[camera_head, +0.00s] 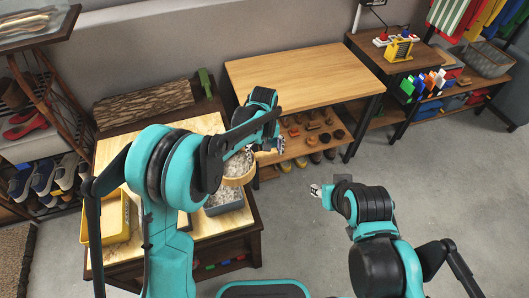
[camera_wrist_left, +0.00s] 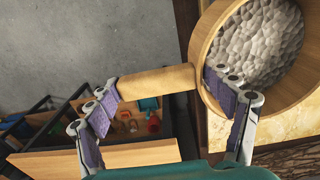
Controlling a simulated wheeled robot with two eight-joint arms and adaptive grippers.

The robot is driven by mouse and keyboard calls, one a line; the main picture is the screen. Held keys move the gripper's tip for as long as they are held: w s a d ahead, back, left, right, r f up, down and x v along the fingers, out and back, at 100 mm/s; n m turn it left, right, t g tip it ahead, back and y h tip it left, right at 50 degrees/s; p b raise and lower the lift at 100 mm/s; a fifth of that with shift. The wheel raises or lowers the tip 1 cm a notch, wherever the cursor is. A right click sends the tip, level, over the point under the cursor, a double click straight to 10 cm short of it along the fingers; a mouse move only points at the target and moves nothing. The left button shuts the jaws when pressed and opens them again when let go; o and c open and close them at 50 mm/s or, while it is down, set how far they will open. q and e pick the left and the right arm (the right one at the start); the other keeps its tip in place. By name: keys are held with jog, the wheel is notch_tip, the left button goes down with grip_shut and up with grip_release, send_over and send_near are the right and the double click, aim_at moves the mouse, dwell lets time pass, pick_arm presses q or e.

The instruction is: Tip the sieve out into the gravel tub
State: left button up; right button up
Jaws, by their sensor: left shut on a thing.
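The sieve (camera_head: 237,176), with a round wooden rim and pale grey stones inside, is held above the table on the left. It also shows in the left wrist view (camera_wrist_left: 208,35), with its handle (camera_wrist_left: 155,83) reaching between my fingers. My left gripper (camera_head: 268,146) is shut on the sieve's handle. A grey tub (camera_head: 226,207) stands below the sieve, partly hidden by the sieve and my arm; its contents are hard to make out. My right gripper (camera_head: 315,190) is over the floor, away from the sieve; its finger opening is too small to tell.
A yellow tub (camera_head: 118,236) stands at the table's (camera_head: 207,123) left side, partly behind my left arm. A wooden bench (camera_head: 303,76) with a lower shelf of small items stands behind. A shoe rack is at the far left. The floor at right is clear.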

pick_arm(q)
jog(key=shift+a+r+h, duration=0.25)
jog(key=shift+r+h, duration=0.15)
jog(key=shift+h, duration=0.2)
jog(key=shift+s+a+r+t+h+p, duration=0.15)
jog(key=shift+r+t+h+p, duration=0.2)
jog(key=shift+h, duration=0.45)
jog(key=shift+s+a+r+t+h+p, duration=0.1)
jog(key=shift+a+r+t+h+p, duration=0.15)
jog(key=shift+r+h, duration=0.35)
jog(key=shift+a+r+t+h+p, duration=0.15)
jog(key=shift+a+r+h, duration=0.2)
jog(key=shift+r, duration=0.4)
jog(key=shift+s+a+r+t+h+p, duration=0.1)
jog(key=shift+a+r+t+h+p, duration=0.1)
jog(key=shift+r+h, duration=0.4)
jog(key=s+a+r+t+h+b, duration=0.2)
jog(key=a+h+b, duration=0.4)
jog(key=a, duration=0.3)
jog(key=s+a+r+t+h+b, duration=0.2)
jog(key=s+a+h+b, duration=0.1)
jog(key=a+h+b, duration=0.3)
jog(key=shift+s+a+r+h, duration=0.3)
jog(key=shift+a+h, duration=0.75)
jog(key=shift+a, duration=1)
dwell(1.0)
